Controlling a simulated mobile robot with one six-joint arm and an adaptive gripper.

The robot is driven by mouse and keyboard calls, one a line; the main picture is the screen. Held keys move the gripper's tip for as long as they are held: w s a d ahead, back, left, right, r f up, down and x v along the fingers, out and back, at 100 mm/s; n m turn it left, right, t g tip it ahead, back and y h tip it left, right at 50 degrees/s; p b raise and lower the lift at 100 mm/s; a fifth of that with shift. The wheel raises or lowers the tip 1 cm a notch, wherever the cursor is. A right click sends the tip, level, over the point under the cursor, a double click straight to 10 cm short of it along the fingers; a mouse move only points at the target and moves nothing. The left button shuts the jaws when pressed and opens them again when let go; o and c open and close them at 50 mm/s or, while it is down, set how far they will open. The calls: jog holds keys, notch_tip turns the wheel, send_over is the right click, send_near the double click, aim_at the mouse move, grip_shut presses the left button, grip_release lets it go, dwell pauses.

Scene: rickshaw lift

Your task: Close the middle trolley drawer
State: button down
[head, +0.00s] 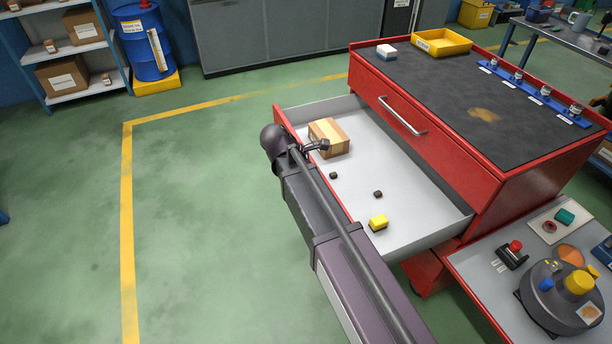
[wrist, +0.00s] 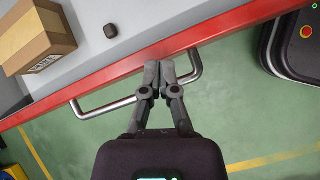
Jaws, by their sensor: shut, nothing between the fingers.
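The middle trolley drawer (head: 385,170) is pulled well out of the red trolley (head: 440,150), with its light grey inside showing. In the wrist view, the drawer's red front edge (wrist: 235,32) runs slantwise across the picture, with a metal bar handle (wrist: 100,109) on its outer side. My gripper (wrist: 161,68) is shut and empty. Its fingers lie over the handle, tips close to the red front; I cannot tell whether they touch. In the head view my arm crosses the drawer's front and hides most of it and the handle.
The drawer above, with a silver handle (head: 402,116), is shut. A side table (head: 480,285) with parts stands at lower right. Green floor (head: 200,220) is clear at left.

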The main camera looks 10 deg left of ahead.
jog(key=a+r+n+t, duration=0.1)
jog(key=a+n, duration=0.3)
jog(key=a, duration=0.5)
jog(key=shift+r+n+t+h, duration=0.15)
jog(key=shift+n+t+h, duration=0.15)
jog(key=shift+t+h, duration=0.1)
jog(key=b+x, duration=0.7)
jog(key=x, duration=0.2)
jog(key=shift+w+d+f, duration=0.15)
jog(key=shift+d+f, duration=0.1)
jog(key=shift+f, duration=0.1)
